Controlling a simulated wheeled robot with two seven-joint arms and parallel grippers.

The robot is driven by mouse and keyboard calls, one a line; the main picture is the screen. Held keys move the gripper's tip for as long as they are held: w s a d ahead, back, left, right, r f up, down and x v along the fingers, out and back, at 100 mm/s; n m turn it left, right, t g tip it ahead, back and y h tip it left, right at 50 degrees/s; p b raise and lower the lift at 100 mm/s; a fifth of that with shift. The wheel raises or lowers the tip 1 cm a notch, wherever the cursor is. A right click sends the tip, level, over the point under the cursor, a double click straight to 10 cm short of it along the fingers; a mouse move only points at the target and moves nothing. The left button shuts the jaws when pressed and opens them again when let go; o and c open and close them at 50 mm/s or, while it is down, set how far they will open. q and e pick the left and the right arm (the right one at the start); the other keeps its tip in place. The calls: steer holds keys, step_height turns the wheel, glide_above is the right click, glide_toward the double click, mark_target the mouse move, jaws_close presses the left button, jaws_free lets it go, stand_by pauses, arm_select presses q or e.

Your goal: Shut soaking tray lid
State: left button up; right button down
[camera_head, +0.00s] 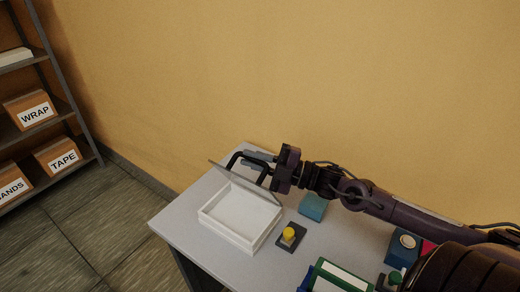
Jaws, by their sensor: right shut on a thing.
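The white soaking tray (225,222) stands on the grey table, an open-topped shallow box. Its grey lid (238,180) is raised and tilted up along the tray's far side, seen nearly edge-on. A black bar-shaped handle shows behind the lid. My right gripper (260,162) reaches in from the right and is shut on the lid's handle; the exact contact is partly hidden. My left gripper is not in view.
The grey table (185,225) has free room left of the tray. A yellow button on a dark base (289,234), a teal block (313,207), a green-edged case (340,278) and a blue box (402,247) sit to the right. Shelves with boxes (30,110) stand left.

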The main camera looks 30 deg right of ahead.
steer(key=a+n, duration=0.1)
steer(key=s+a+f+n+g+p, duration=0.1)
steer(key=a+n, duration=0.1)
steer(key=s+a+n, duration=0.1)
steer(key=shift+a+f+n+g+h, duration=0.15)
steer(key=shift+a+n+g+h, duration=0.1)
steer(key=shift+n+g+h, duration=0.15)
steer(key=shift+s+a+f+n+g+h+b, duration=0.2)
steer(key=shift+s+a+f+n+h+b, duration=0.2)
steer(key=shift+a+f+n, duration=0.55)
steer(key=shift+s+a+f+n+g+h+b, duration=0.2)
steer(key=shift+a+f+n+h, duration=0.4)
steer(key=shift+f+n, duration=0.55)
steer(key=shift+s+a+f+n+g+h+b, duration=0.2)
steer(key=shift+s+a+f+n+h+b, duration=0.15)
steer(key=shift+a+f+n, duration=0.75)
steer(key=shift+s+d+r, duration=0.1)
steer(key=shift+d, duration=0.05)
steer(key=c, duration=1.5)
jaws_free()
steer(key=shift+o, duration=0.2)
steer(key=shift+r, duration=0.1)
